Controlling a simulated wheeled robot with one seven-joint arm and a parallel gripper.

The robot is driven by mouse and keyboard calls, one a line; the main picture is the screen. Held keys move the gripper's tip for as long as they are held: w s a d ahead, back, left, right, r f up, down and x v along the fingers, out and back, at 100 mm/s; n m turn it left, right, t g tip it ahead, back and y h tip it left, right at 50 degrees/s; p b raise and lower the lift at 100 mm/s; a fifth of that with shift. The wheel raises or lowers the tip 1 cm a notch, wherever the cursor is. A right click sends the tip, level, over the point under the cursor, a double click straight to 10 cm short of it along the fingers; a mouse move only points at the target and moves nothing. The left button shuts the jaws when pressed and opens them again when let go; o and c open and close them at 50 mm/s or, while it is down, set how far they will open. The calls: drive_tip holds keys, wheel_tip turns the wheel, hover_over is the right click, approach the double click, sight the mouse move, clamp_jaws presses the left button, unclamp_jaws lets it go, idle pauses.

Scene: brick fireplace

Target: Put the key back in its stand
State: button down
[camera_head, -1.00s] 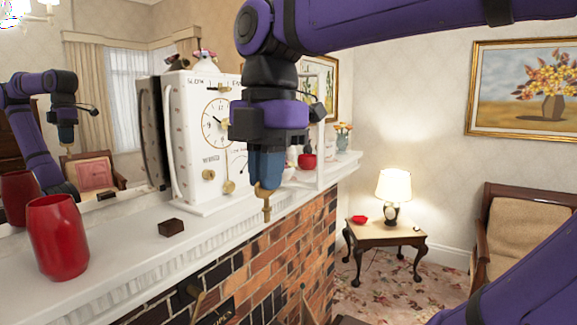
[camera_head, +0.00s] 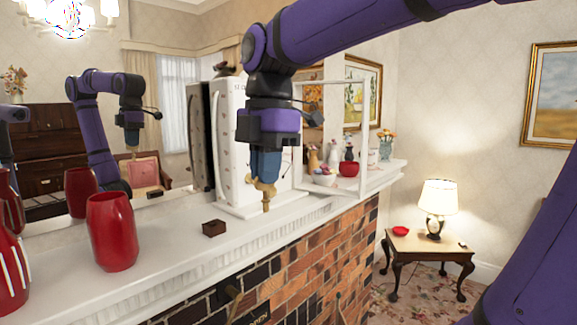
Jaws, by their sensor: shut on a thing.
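My gripper (camera_head: 266,176) points down over the mantel's front edge, in front of the white clock (camera_head: 231,140), and hides much of its face. It is shut on a brass key (camera_head: 267,192), which hangs upright below the fingers. A small dark brown block (camera_head: 215,228), which looks like the key's stand, sits on the mantel to the lower left of the key. The key appears apart from the block. I cannot make out a slot in the block.
A red vase (camera_head: 112,230) stands left of the block on the white mantel (camera_head: 170,255), with another red vessel (camera_head: 8,260) at the far left. A mirror behind reflects my arm. Small vases and a red pot (camera_head: 348,169) stand to the right. The mantel around the block is clear.

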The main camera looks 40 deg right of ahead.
drive_tip(key=w+a+f, duration=0.1)
drive_tip(key=w, duration=0.7)
drive_tip(key=w+a+f, duration=0.1)
drive_tip(key=w+a, duration=0.1)
drive_tip(key=w, duration=0.6)
drive_tip(key=shift+f, duration=0.3)
drive_tip(key=shift+a+f, duration=0.1)
drive_tip(key=shift+f, duration=1.4)
drive_tip(key=shift+f, duration=1.55)
idle(1.3)
drive_tip(key=c, duration=0.7)
unclamp_jaws()
drive_tip(key=shift+c, duration=0.2)
